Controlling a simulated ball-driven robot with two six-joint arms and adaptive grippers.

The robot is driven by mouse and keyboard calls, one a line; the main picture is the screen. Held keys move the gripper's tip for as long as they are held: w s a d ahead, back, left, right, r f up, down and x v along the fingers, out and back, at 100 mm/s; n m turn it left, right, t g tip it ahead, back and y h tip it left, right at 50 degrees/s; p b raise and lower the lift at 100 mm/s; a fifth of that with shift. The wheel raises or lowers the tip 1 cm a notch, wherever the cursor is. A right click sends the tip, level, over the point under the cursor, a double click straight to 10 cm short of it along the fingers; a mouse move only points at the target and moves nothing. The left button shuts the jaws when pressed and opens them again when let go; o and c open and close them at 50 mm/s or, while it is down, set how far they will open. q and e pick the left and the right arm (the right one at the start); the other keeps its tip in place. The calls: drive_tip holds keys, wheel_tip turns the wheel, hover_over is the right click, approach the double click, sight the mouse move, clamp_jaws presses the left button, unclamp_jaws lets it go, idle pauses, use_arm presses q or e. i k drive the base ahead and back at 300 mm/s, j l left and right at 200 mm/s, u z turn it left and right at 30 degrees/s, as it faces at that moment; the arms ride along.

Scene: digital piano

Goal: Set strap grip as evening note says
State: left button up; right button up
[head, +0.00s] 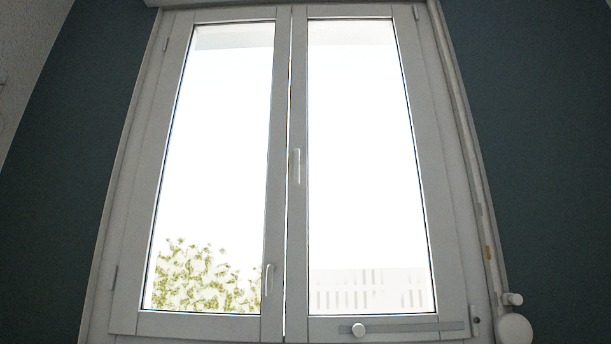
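A roller-shutter strap (468,150) runs down the right side of the window frame. No evening note is visible. Neither of my grippers is in view.
A two-sash window (284,200) fills the middle. It has a white handle (296,166) at the centre and a smaller handle (269,280) lower left. Dark teal walls (545,150) flank the window.

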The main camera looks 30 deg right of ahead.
sight(509, 298)
drive_tip(key=z, duration=2)
